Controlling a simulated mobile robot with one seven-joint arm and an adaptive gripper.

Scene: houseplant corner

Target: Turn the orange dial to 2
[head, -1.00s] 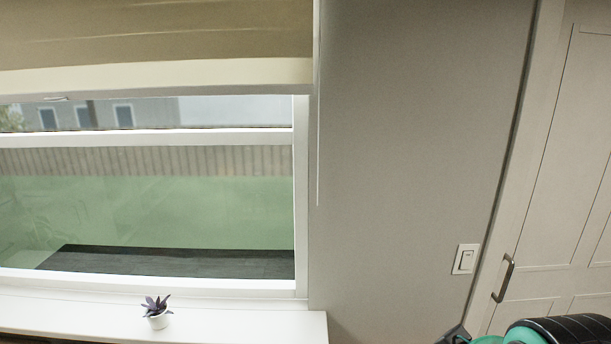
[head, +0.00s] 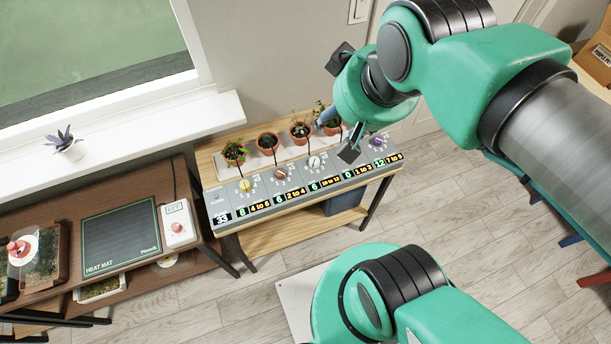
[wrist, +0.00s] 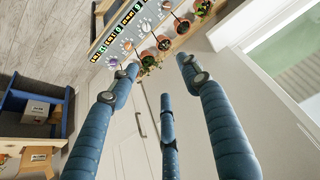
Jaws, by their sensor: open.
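A grey control panel (head: 262,203) with a row of coloured dials lies along the front of a plant bench. In the head view, a yellow dial (head: 246,185), a brown dial (head: 280,174), a white dial (head: 314,163) and a purple dial (head: 376,141) show. The place between white and purple is hidden behind my gripper (head: 336,108). In the wrist view, a small orange-looking dial (wrist: 127,45) sits between white and purple; its setting is too small to read. My gripper (wrist: 160,72) is open and empty, its fingers apart, above the panel and touching no dial.
Several potted plants (head: 268,142) stand behind the dials, close to my gripper. A brown table with a heat mat (head: 120,238) is at left, below the white windowsill (head: 130,130). A blue bin (head: 345,203) is under the bench. Open floor (head: 440,205) lies in front.

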